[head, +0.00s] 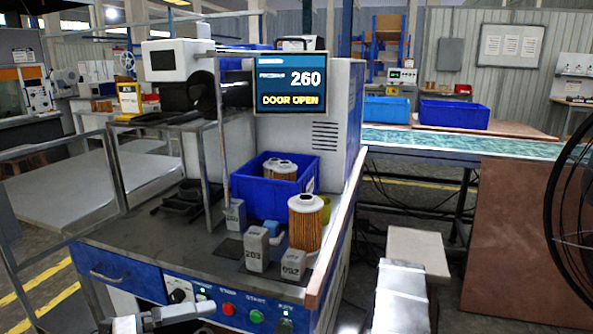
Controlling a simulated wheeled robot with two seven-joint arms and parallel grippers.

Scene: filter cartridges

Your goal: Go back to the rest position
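A grey metal part at the bottom left edge looks like my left gripper (178,314). It is cut off by the frame, in front of the bench's control panel, and I cannot tell whether its fingers are apart. No item shows in it. My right gripper cannot be made out. A filter cartridge (305,224) with orange pleats and a pale top stands upright on the bench, apart from the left gripper. More cartridges (280,169) stand inside a blue bin (259,191) behind it.
The bench (140,239) carries grey numbered blocks (256,250) near its front right. A screen (290,83) above reads 260 and DOOR OPEN. Pale box-like parts (403,295) fill the lower middle right. Blue crates (454,114) sit on the far table. A dark wheel-like frame (556,205) stands at right.

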